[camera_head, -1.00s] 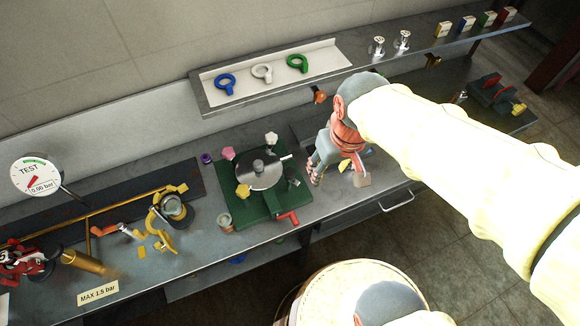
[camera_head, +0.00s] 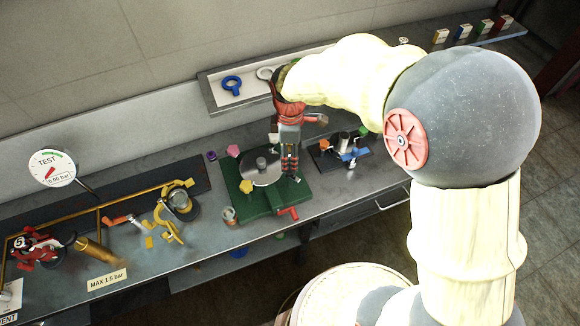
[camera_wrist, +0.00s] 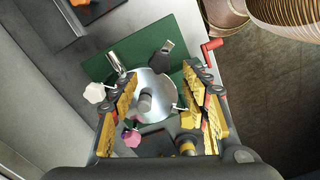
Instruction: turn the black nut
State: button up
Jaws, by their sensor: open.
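The green base plate (camera_head: 240,204) on the bench carries a round silver lid (camera_head: 257,176) with a central post. In the wrist view a black nut (camera_wrist: 165,48) sits at the top of the lid (camera_wrist: 160,106). A white nut (camera_wrist: 95,93) is at the left, and a pink nut (camera_wrist: 132,138) is lower down. My gripper (camera_head: 290,172) points down over the lid's right side. In the wrist view its gripper fingers (camera_wrist: 163,108) are spread and empty, with the lid between them and the black nut beyond them. In the head view the gripper hides the black nut's area.
A red handle (camera_head: 288,212) sticks out at the plate's front right, with a small cup (camera_head: 229,215) at its front left. A dark fixture (camera_head: 345,150) stands to the right. A shelf (camera_head: 212,98) with ring tools is behind, and a gauge (camera_head: 50,166) stands at the left.

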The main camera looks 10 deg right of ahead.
aim_at(293, 174)
notch_tip(293, 174, down, 7)
jog(key=shift+r+b, duration=0.15)
jog(key=shift+b, duration=0.2)
jog(key=shift+c, duration=0.8)
jog(key=c, duration=1)
